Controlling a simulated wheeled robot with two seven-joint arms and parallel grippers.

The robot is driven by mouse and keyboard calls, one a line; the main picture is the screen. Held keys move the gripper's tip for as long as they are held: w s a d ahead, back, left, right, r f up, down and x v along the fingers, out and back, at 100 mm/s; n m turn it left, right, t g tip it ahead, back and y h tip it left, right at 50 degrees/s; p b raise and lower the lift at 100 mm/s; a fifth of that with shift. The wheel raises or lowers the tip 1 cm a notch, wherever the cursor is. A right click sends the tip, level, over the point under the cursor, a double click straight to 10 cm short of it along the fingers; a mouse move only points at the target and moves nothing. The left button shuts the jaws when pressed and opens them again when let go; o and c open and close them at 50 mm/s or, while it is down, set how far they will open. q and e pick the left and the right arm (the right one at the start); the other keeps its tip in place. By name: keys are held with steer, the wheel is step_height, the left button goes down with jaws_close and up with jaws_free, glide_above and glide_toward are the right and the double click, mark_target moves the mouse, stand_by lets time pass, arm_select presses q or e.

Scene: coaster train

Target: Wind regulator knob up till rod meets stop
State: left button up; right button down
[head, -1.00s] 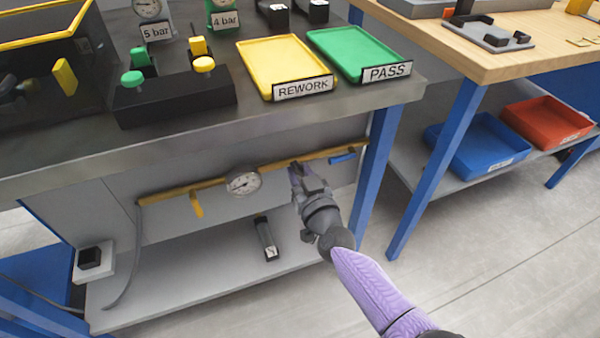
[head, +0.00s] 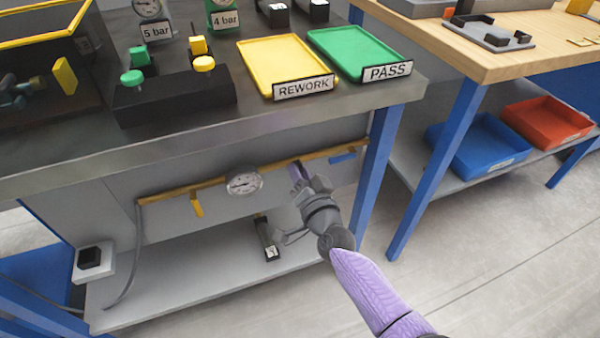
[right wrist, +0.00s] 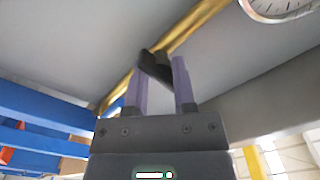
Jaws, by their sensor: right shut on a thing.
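A brass pipe (head: 270,166) runs under the steel bench, with a round white gauge (head: 244,183) on it. The gauge also shows in the right wrist view (right wrist: 282,4). My right gripper (head: 298,172) is at the pipe, right of the gauge. In the right wrist view its two purple fingers (right wrist: 160,84) are closed on the dark regulator knob (right wrist: 155,66) below the brass pipe. In the head view the gripper mostly hides the knob. I cannot make out the rod or its stop. My left gripper is not in view.
A yellow lever (head: 196,205) and a blue lever (head: 342,157) are on the pipe either side. A dark block (head: 266,238) stands on the lower shelf (head: 190,275). A blue bench leg (head: 376,165) is close right of my arm. Yellow (head: 262,88) and green trays (head: 345,75) lie above.

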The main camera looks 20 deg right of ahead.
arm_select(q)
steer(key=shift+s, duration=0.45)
arm_select(e)
steer(key=shift+s+f+m, duration=0.1)
steer(key=shift+f+m, duration=0.15)
steer(key=shift+m, duration=0.15)
steer(key=shift+c, duration=2.3)
jaws_free()
steer(key=shift+o, duration=0.3)
steer(key=shift+r, duration=0.1)
arm_select(q)
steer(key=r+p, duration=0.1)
steer(key=p, duration=0.1)
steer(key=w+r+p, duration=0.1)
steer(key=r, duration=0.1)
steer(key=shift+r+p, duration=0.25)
steer(key=shift+p, duration=0.1)
arm_select(e)
steer(key=s, duration=1)
steer(key=shift+d, duration=0.2)
steer(key=shift+c, duration=0.2)
